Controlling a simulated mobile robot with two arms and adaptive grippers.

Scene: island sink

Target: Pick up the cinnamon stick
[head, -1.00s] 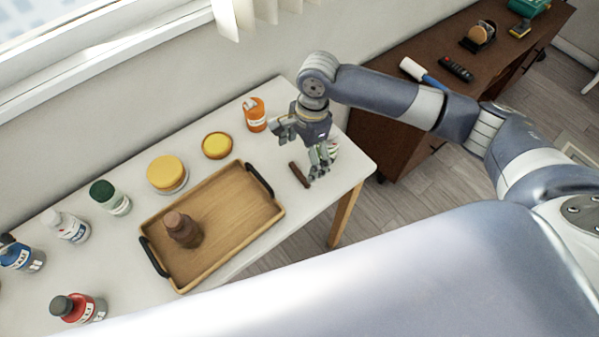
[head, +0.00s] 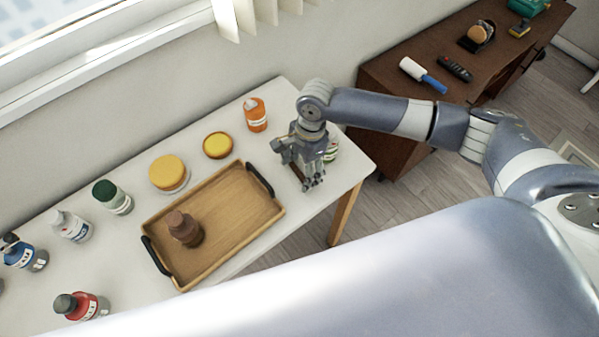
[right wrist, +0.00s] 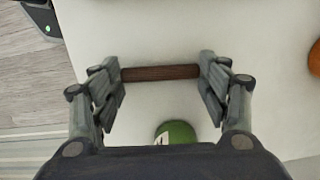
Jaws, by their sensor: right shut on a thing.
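The cinnamon stick (right wrist: 160,73) is a short dark brown rod, seen in the right wrist view spanning lengthwise between the two finger pads. My right gripper (head: 297,167) is shut on it, one finger at each end. In the head view the gripper is low over the right end of the white table, and its fingers hide most of the stick. I cannot tell whether the stick touches the tabletop. My left gripper is in neither view.
A wooden tray (head: 224,262) with black handles holds a brown bottle (head: 183,228). An orange bottle (head: 256,115) stands behind my right gripper, and a green-topped container (right wrist: 176,132) stands close beside it. Several bottles and yellow-lidded jars line the table's left. The table's right edge is near.

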